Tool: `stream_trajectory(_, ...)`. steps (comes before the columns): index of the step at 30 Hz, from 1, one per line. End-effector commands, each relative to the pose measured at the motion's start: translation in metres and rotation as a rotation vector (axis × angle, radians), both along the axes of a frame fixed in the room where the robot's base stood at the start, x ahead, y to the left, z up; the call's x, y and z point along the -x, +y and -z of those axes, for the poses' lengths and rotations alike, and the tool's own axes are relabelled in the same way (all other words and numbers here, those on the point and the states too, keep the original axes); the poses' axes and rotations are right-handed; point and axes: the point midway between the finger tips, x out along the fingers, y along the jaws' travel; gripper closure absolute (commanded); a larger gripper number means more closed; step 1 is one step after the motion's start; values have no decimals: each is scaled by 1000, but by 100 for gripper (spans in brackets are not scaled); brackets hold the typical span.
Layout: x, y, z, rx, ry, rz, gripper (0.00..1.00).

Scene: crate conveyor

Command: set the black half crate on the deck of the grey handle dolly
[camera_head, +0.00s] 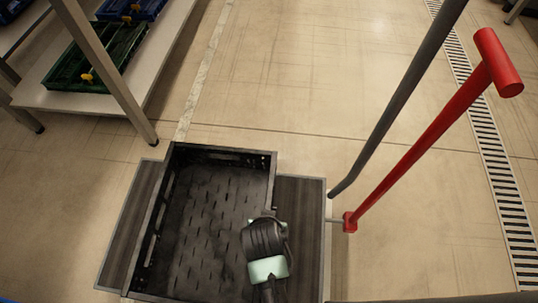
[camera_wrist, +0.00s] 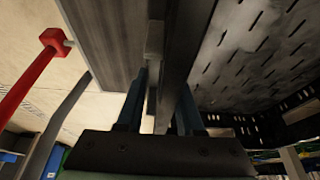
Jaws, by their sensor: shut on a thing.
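The black half crate (camera_head: 215,215) is empty and lies over the deck (camera_head: 302,225) of the grey handle dolly. Strips of the deck show left and right of the crate. My gripper (camera_head: 268,218) is at the crate's right wall. In the wrist view, my gripper's fingers (camera_wrist: 158,102) stand on either side of the crate's wall (camera_wrist: 188,55), shut on it. The deck (camera_wrist: 105,40) shows beside that wall. Whether the crate's base touches the deck or hangs just above it, I cannot tell. The crate's near end is cut off by the frame.
A grey handle bar (camera_head: 395,110) and a red pull bar with a T grip (camera_head: 430,140) rise at the dolly's right. A shelf rack (camera_head: 150,70) with a green crate (camera_head: 95,60) and a blue crate (camera_head: 130,8) stands upper left. The floor beyond is clear.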

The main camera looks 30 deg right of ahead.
Motion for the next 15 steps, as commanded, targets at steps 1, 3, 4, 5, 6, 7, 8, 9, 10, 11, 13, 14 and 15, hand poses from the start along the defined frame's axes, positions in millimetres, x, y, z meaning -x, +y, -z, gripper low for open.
stream_trajectory(1, -1, 0, 10, -1, -5, 1, 100)
stream_trajectory(3, -2, 0, 19, -1, -6, 2, 100)
stream_trajectory(4, -2, 0, 23, -1, -6, 2, 100)
stream_trajectory(5, -2, 0, 25, -1, -6, 2, 100)
stream_trajectory(6, -2, 0, 27, -1, -6, 2, 100)
stream_trajectory(7, -2, 0, 27, -1, -6, 2, 100)
stream_trajectory(8, -2, 0, 27, -1, -6, 2, 100)
stream_trajectory(9, -2, 0, 26, 0, -6, 2, 100)
stream_trajectory(10, -2, 0, 25, 0, -6, 2, 100)
stream_trajectory(11, -2, 0, 25, 0, -6, 2, 100)
stream_trajectory(13, -2, 0, 25, 0, -6, 2, 100)
stream_trajectory(14, -2, 0, 25, 0, -6, 2, 100)
stream_trajectory(15, -2, 0, 25, -1, -6, 2, 100)
